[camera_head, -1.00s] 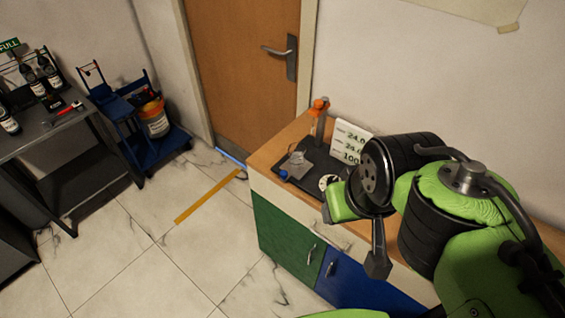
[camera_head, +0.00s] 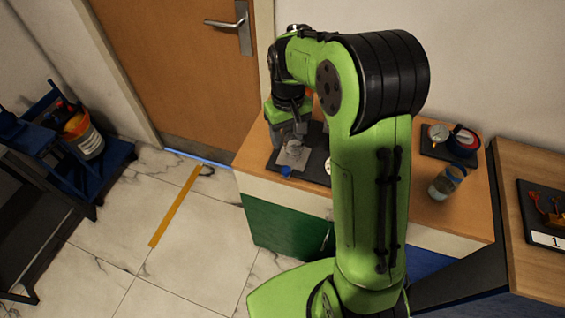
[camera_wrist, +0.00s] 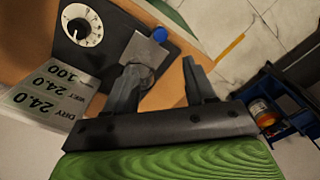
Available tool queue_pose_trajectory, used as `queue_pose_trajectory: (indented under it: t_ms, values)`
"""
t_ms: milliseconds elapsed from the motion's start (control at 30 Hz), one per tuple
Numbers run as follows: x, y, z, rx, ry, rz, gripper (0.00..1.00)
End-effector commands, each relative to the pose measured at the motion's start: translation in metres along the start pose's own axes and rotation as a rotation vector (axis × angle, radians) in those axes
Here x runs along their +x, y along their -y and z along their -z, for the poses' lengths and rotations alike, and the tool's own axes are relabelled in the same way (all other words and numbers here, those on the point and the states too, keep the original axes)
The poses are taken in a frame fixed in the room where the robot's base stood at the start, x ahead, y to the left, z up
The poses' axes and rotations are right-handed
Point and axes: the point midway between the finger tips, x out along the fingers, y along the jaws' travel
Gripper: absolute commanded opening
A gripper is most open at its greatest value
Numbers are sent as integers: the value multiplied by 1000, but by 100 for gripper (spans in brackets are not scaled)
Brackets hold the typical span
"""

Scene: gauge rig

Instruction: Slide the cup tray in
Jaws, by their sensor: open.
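The cup tray, a grey metal plate (camera_head: 293,158) with a blue knob (camera_head: 286,171) at its near end, sticks out from the black rig base (camera_head: 315,146) on the wooden counter. In the wrist view the plate (camera_wrist: 143,50), the blue knob (camera_wrist: 159,34) and part of a round cup (camera_wrist: 143,76) show. My gripper (camera_wrist: 161,66) is open, its left finger overlapping the cup and plate, its right finger over the counter edge. I cannot tell whether a finger touches the tray. In the head view my gripper (camera_head: 289,133) is just above and behind the plate, partly hidden.
A white dial (camera_wrist: 82,26) and a card with numbers (camera_wrist: 52,95) are beside the tray. A glass jar (camera_head: 447,182) and a dark tray (camera_head: 433,147) with containers stand farther right on the counter.

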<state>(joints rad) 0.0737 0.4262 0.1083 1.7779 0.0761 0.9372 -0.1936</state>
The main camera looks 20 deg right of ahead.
Motion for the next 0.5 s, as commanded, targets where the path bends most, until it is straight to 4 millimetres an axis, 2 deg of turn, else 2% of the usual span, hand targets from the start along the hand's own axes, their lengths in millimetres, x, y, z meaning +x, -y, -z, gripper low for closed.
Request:
queue_pose_trajectory:
  t_ms: [33, 300, 500]
  values:
    - [15, 0, -2, 0, 7, 2, 55]
    - [85, 1, -2, 0, 8, 2, 55]
    - [125, 1, -2, 0, 5, 2, 55]
